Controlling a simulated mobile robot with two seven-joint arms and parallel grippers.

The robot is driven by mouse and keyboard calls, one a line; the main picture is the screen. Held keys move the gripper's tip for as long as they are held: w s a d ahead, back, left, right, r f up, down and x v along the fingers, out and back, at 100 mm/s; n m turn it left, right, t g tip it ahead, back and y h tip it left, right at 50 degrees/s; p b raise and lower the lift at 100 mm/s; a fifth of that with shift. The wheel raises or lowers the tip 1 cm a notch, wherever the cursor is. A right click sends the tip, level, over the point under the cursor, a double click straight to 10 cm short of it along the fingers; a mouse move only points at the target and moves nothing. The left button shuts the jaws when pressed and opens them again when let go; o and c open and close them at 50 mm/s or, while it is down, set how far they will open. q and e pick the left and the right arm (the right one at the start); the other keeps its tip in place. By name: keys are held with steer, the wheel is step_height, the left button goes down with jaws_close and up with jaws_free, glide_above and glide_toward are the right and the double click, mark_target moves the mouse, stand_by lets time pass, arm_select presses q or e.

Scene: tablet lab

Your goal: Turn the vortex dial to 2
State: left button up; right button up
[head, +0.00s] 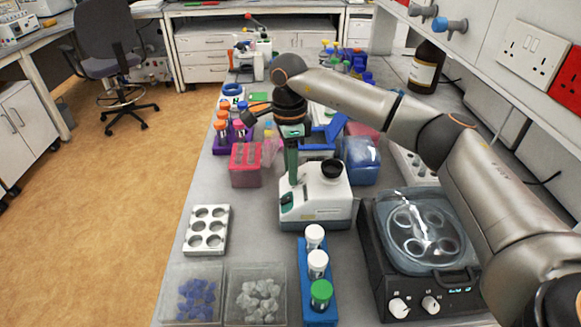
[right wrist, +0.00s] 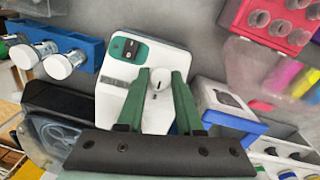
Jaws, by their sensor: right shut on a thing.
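The vortex mixer (head: 325,208) is a white box with green trim and a black cup on top, standing mid-bench in the head view. In the right wrist view, its white body (right wrist: 112,98) shows a black switch in a green panel (right wrist: 131,48) and a white round dial (right wrist: 160,78). My right gripper (head: 291,178) comes down on the mixer from above with green fingers. In the wrist view its fingertips (right wrist: 160,76) sit on either side of the dial, shut on it. The dial's marks cannot be read. My left gripper is not in view.
A blue rack (head: 307,290) with capped tubes stands in front of the mixer. A black shaker (head: 385,285) stands at right, under my right arm. A pink box (head: 246,170) and a blue-lidded container (head: 360,160) are close behind. A metal block (head: 208,228) lies left.

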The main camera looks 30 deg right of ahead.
jaws_close()
